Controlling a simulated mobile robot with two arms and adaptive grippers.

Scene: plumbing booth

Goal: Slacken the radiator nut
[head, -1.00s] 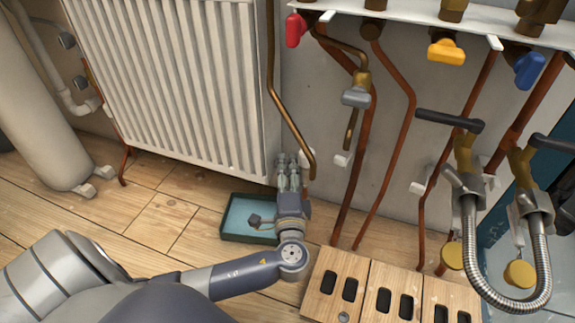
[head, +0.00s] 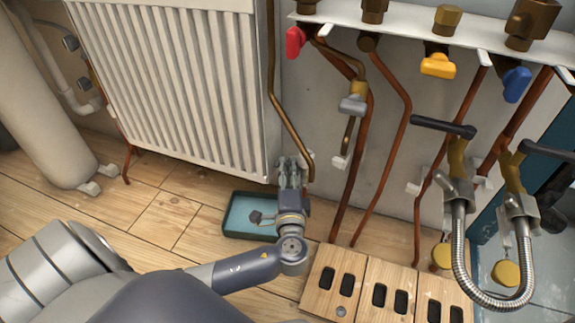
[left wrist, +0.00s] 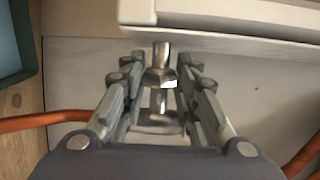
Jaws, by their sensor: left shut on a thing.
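The white radiator (head: 165,80) hangs on the wall at the upper left of the head view. My left gripper (head: 291,168) is at its lower right corner, at the foot of the brown pipe. In the left wrist view, a shiny metal nut (left wrist: 160,80) sits on a short metal stub below the radiator's bottom edge (left wrist: 230,35). The fingers of my left gripper (left wrist: 161,88) lie on both sides of the nut and are shut on it. In the head view the gripper hides the nut. My right gripper is not in view.
A green-rimmed tray (head: 228,222) with a small dark object in it lies on the floor beside my left gripper. Copper pipes (head: 393,140) run down the wall to its right. Wooden blocks with dark slots (head: 335,283) lie at the front.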

